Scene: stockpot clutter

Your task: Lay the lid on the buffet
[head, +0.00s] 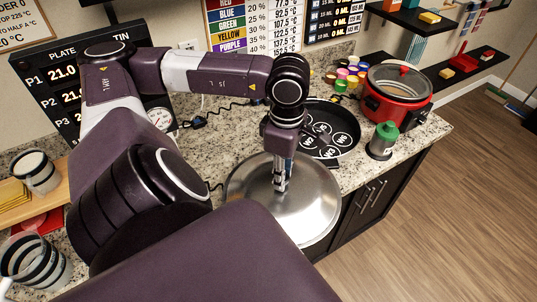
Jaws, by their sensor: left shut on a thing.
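The lid (315,203) is a wide, round, shiny metal disc in the middle of the head view. My left gripper (281,184) points down at its middle and is shut on the lid; the lid's handle is mostly hidden by the fingers. The buffet (222,140) has a speckled granite top with dark cabinet doors below. The lid overlaps the buffet's front edge in the picture; I cannot tell whether it touches anything beneath it. My right gripper is not in view.
Behind the lid lies a black round tray (345,128) with numbered discs. A red cooker (395,97), a green-topped canister (382,141) and several small colourful jars (345,80) stand to the right. Striped cups (36,172) stand at left. A black cable crosses the back.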

